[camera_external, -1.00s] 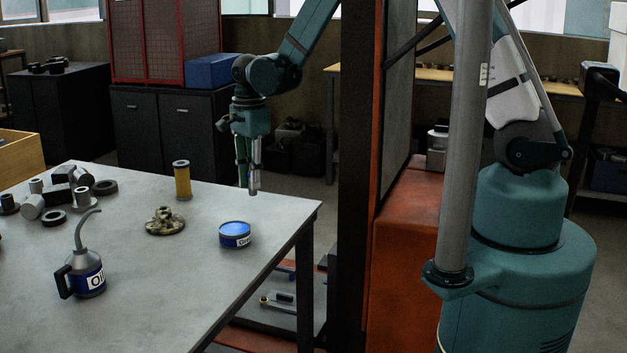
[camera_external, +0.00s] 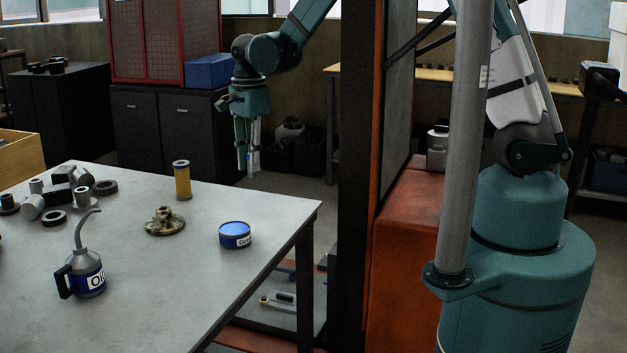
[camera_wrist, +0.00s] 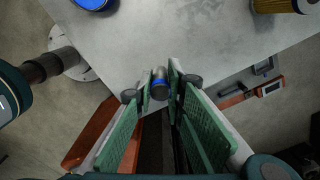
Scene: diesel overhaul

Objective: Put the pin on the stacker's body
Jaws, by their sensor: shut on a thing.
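My gripper (camera_external: 246,168) is in the air beyond the table's far right edge, pointing down, left of the stacker's mast. In the wrist view, its green-padded fingers (camera_wrist: 161,96) are shut on the pin (camera_wrist: 160,80), a short grey cylinder with a blue band. In the external view the held end is small and hard to make out. The stacker's orange-red body (camera_external: 404,235) stands right of the table, behind its tall dark mast (camera_external: 358,150). My gripper and the pin are apart from the body.
The grey table (camera_external: 190,285) holds a blue tin (camera_external: 235,235), a yellow filter (camera_external: 182,181), a brass-coloured flanged part (camera_external: 165,222), an oil can (camera_external: 84,270) and several loose parts at the left. The mast stands between my gripper and the orange body.

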